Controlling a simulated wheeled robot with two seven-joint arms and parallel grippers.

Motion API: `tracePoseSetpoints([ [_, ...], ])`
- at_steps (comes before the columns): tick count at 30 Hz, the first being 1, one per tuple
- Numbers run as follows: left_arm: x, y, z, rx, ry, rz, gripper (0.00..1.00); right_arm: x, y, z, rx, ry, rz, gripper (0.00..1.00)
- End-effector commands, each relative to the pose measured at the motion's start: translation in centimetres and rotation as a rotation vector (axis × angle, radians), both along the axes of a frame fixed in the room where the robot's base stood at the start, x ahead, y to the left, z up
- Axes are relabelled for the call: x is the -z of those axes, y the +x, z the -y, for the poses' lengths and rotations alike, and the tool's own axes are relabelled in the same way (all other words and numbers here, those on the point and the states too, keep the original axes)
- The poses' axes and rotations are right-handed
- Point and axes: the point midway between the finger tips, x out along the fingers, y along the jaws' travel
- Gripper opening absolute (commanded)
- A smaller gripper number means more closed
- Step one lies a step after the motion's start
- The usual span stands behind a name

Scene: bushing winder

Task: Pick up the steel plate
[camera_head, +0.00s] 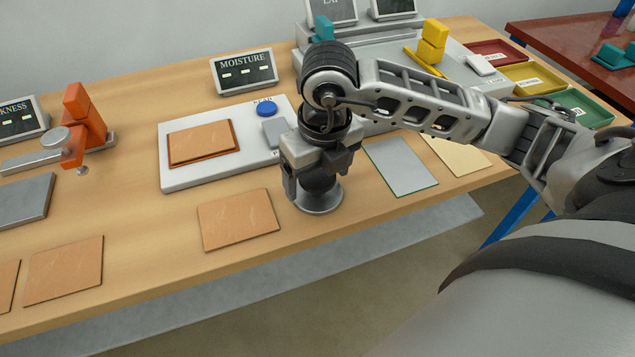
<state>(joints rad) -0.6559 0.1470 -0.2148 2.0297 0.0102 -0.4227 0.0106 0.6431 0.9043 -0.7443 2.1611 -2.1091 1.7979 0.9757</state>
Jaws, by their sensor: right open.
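A thin grey plate (401,166) with a greenish edge lies flat on the wooden table, right of my right gripper. A thicker grey metal slab (24,200) lies at the table's left edge of view; I cannot tell for certain which of the two is the steel plate. My right gripper (316,182) points down over the table, open, left of the thin plate and apart from it. Its fingers stand on either side of a dark round piece with a flared metal base (318,198). My left gripper is not in view.
A white moisture tester (180,178) holding brown sheets stands left of my gripper. Loose brown sheets (238,218) lie at the front. A cream sheet (457,155) lies right of the grey plate. Coloured trays (575,108) stand at the right. An orange gauge (85,125) stands at left.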

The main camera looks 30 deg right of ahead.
Motion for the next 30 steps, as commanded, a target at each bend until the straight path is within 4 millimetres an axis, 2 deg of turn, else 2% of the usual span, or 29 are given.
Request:
tracePoseSetpoints([
  [3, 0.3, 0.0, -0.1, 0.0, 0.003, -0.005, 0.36, 0.8, 0.1, 0.0, -0.002, 0.001, 0.0, 0.81],
  [9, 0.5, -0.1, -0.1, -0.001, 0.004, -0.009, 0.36, 0.9, 0.1, 0.0, -0.002, 0.001, 0.001, 0.81],
  [10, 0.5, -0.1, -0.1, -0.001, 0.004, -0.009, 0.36, 0.9, 0.1, 0.0, -0.002, 0.001, 0.001, 0.78],
  [15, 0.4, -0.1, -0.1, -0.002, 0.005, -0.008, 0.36, 0.9, 0.1, -0.1, -0.002, 0.001, 0.001, 0.31],
  [17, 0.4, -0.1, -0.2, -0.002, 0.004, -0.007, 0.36, 0.9, 0.1, -0.1, -0.002, 0.001, 0.001, 0.16],
  [26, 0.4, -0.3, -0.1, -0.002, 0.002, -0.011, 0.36, 0.6, 0.2, -0.1, -0.001, 0.003, 0.005, 0.16],
  [30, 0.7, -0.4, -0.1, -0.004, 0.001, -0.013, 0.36, -0.3, 0.2, -0.1, -0.001, 0.002, 0.007, 0.16],
])
